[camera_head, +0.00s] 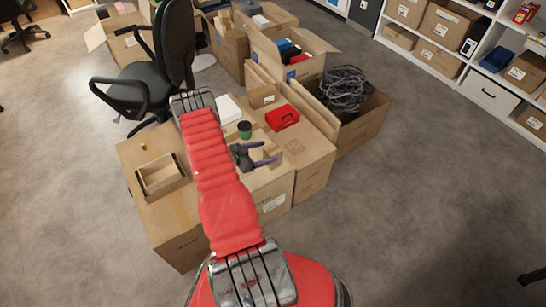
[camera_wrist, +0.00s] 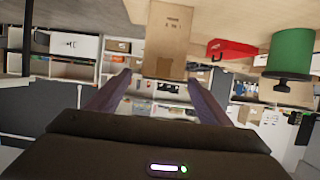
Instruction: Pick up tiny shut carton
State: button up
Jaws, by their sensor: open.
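A tiny shut carton (camera_wrist: 168,32), plain tan with a darker tape strip, stands straight ahead of my gripper (camera_wrist: 160,82) in the wrist view, which is upside down. It lines up with the gap between the two purple fingers. I cannot tell whether its near part lies between the fingertips. In the head view my gripper (camera_head: 276,151) is open over the carton tops, pointing right. The tiny carton (camera_head: 271,151) shows there as a tan patch by the fingers, partly hidden by them. The jaws hold nothing.
A shallow open box (camera_head: 162,177) lies at left. Another small carton (camera_head: 263,96) sits farther back. An open carton of cables (camera_head: 345,90) stands beyond.

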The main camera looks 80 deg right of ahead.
aim_at(271, 150)
jog(key=shift+x, duration=2.35)
jog(key=shift+w+f, duration=0.1)
jog(key=shift+c, duration=0.5)
jog(key=c, duration=1.6)
jog(key=shift+o, duration=0.2)
jog(key=shift+r, duration=5.05)
jog(key=shift+w, duration=0.1)
